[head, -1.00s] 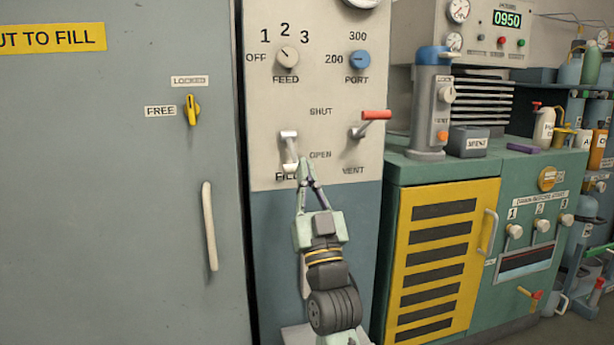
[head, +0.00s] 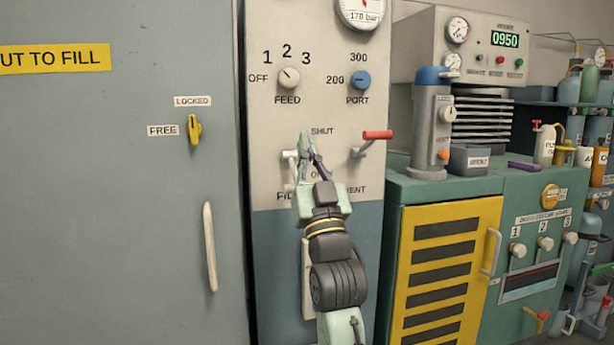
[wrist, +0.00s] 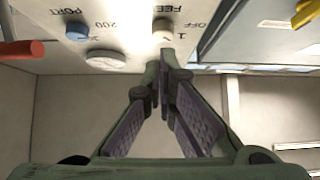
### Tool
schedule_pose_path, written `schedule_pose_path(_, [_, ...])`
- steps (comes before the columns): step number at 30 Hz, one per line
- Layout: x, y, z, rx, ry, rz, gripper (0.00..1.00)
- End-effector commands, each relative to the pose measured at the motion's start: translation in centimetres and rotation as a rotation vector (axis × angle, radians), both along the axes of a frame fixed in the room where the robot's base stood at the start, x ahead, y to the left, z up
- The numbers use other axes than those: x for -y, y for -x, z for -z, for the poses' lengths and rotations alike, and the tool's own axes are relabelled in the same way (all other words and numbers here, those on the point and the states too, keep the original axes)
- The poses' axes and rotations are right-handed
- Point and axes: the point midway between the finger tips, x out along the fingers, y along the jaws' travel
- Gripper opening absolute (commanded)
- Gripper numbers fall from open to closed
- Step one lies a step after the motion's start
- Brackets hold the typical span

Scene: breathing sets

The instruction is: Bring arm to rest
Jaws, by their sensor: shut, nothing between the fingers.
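My gripper (head: 306,138) is in front of the cream control panel (head: 325,30), its fingers pointing up, between the white-tipped fill lever (head: 289,155) and the red-handled vent lever (head: 376,135). In the wrist view my gripper (wrist: 166,60) has its fingertips together with nothing between them. The fill lever is just left of the fingers and partly hidden behind them; I cannot tell whether they touch. The vent lever's red handle points right, apart from the gripper.
The feed knob (head: 289,78) and blue port knob (head: 360,80) sit above. A grey door (head: 110,230) with a yellow latch (head: 194,129) and pale handle (head: 209,247) is at left. A green cabinet (head: 400,195) bearing a grey cylinder (head: 431,130) stands at right.

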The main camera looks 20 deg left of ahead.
Motion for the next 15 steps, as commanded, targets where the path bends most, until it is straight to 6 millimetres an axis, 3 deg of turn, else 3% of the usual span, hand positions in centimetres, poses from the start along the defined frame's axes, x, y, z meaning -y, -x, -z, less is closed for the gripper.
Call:
schedule_pose_path(4, [0.06, 0.09, -1.28, 0.002, -0.002, 0.000, 0.00])
schedule_pose_path(15, [0.14, 0.13, -1.51, 0.004, -0.003, 0.001, 0.00])
